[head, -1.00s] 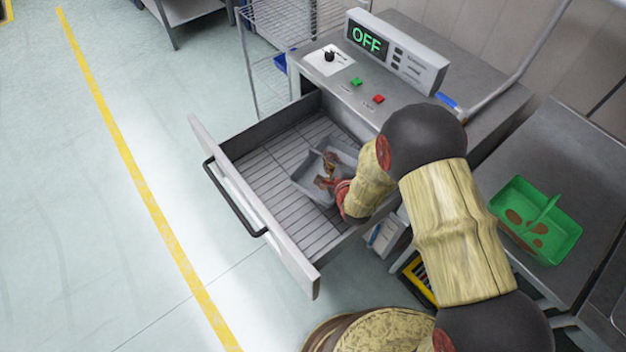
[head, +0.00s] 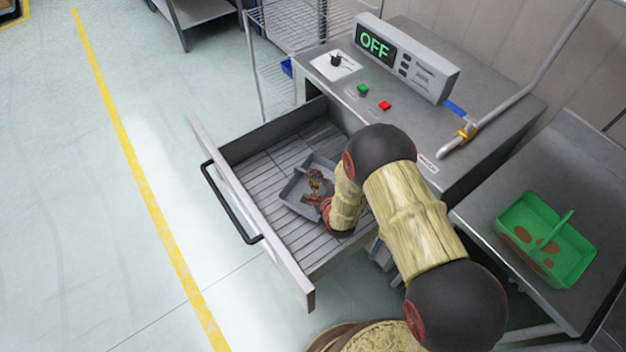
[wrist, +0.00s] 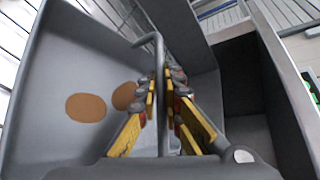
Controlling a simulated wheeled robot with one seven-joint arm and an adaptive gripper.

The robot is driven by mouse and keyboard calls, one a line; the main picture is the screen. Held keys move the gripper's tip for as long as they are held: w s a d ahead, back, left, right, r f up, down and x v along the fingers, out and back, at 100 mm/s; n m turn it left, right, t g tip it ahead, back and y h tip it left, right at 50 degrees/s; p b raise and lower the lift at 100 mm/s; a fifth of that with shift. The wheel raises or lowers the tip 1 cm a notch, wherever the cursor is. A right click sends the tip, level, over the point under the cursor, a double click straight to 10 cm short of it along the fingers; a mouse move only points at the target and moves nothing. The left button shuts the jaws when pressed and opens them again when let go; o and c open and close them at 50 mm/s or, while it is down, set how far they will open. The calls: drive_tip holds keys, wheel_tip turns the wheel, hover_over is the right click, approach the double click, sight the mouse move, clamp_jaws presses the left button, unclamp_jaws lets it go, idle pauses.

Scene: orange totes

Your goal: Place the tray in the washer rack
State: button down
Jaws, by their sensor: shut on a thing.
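A grey tray (head: 300,196) with brown spots is in the open drawer with the slatted rack (head: 262,172), in the middle of the head view. I cannot tell whether it rests on the slats or hangs just above them. In the wrist view the tray (wrist: 62,60) shows brown patches and a thin curved handle (wrist: 160,85). My gripper (wrist: 167,80) is shut on this handle, with yellow fingers on either side of it. In the head view my gripper (head: 318,194) is over the tray and partly hidden by my wrist.
The washer's display (head: 375,44) reads OFF, above green and red buttons. A green tray (head: 575,262) with brown spots stands on the side table at right. The drawer's front panel (head: 250,215) and side walls surround the rack. Bare slats lie left of the grey tray.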

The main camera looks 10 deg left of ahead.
drive_tip(key=shift+f, duration=0.7)
drive_tip(key=shift+f, duration=0.1)
drive_tip(key=c, duration=2)
unclamp_jaws()
drive_tip(key=shift+o, duration=0.2)
